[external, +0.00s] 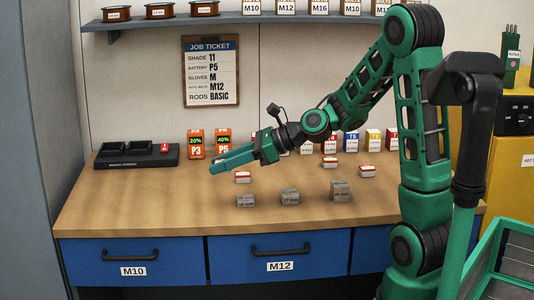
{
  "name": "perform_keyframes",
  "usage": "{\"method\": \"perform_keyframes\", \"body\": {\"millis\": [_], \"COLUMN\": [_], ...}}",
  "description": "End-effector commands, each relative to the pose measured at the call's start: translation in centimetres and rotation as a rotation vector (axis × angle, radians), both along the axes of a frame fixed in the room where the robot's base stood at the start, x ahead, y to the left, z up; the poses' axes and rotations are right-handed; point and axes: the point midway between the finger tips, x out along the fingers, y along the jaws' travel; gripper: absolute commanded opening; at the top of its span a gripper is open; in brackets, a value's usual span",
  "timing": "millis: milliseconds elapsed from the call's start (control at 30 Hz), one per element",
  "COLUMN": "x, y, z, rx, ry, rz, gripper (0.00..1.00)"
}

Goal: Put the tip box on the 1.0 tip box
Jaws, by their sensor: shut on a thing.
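My gripper (213,167) reaches left over the middle of the bench, its long green fingers close together. It is shut on a tip box, but the near finger hides the hold. A small white and red tip box (243,177) shows directly under the fingers; I cannot tell whether this is the held one or one standing on the bench. Two more white and red tip boxes stand on the bench to the right, one further back (330,162) and one (367,171) nearer. Their labels are too small to read, so I cannot tell which is 1.0.
Grey blocks stand in front, at left (246,201), middle (290,197) and right (340,190). Orange battery boxes P3 (196,145) and P5 (224,142) and a black charger tray (137,155) stand behind. The bench's front left (130,205) is clear.

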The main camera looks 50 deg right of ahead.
Motion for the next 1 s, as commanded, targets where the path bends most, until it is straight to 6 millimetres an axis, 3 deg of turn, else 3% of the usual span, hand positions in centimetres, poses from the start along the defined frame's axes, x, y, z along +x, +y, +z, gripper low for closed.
{"method": "perform_keyframes", "body": {"millis": [100, 500, 800, 1000], "x": [-0.6, -5.1, -10.3, -13.9], "y": [-4.7, -17.7, -25.8, -29.8], "z": [0.2, 1.0, 1.6, 2.0], "rx": [0.000, -0.001, -0.001, -0.002], "ry": [0.001, 0.002, -0.002, -0.006], "rz": [-0.077, -0.311, -0.485, -0.588], "gripper": [0.04, 0.04, 0.04, 0.04]}}
